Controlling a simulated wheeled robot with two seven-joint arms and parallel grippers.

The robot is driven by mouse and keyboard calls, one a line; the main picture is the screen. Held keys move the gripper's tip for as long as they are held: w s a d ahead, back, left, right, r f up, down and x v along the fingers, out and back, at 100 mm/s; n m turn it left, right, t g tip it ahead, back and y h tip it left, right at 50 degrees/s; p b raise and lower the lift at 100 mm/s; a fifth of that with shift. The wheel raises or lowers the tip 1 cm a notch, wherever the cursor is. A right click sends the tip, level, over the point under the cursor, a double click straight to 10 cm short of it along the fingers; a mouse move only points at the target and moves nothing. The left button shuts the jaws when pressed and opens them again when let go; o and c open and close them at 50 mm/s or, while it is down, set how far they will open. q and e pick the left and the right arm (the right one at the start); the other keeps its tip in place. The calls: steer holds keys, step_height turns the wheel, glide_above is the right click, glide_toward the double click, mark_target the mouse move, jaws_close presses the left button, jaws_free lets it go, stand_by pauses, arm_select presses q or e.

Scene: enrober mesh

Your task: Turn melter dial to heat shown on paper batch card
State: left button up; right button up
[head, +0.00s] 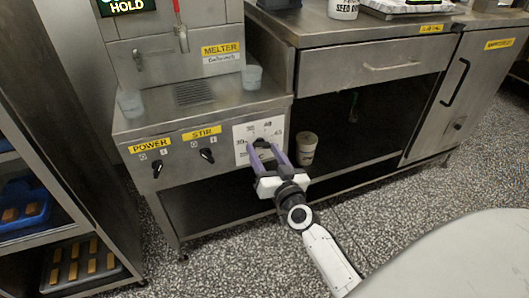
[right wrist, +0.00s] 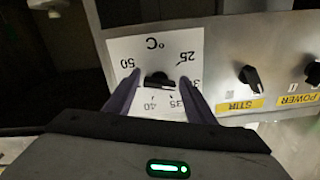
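The melter (head: 190,60) stands at the left in the head view, with a yellow MELTER label. Its heat dial (right wrist: 158,79) is a black knob on a white °C scale plate (right wrist: 118,48), which appears upside down in the right wrist view. Marks 25, 35, 40 and 50 are readable; another is partly hidden by a finger. My right gripper (head: 272,158) is at the plate, its purple fingers on either side of the knob (right wrist: 159,84), with gaps visible. The knob's pointer direction cannot be told. My left gripper is not in view. I cannot identify the batch card.
The STIR knob (head: 207,155) and POWER knob (head: 157,168) sit left of the dial on the same panel. A lit display (head: 126,6) reads HOLD. A rack with trays (head: 85,262) stands at the left.

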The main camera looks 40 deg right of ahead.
steer(key=c, duration=0.7)
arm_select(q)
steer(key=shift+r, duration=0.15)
arm_select(e)
steer(key=m, duration=1)
steer(key=m+p, duration=0.1)
steer(key=m, duration=0.4)
steer(key=shift+a+r+m, duration=0.25)
steer(key=shift+m, duration=0.05)
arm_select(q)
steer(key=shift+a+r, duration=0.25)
arm_select(e)
steer(key=shift+r+m, duration=0.1)
steer(key=shift+m, duration=1.9)
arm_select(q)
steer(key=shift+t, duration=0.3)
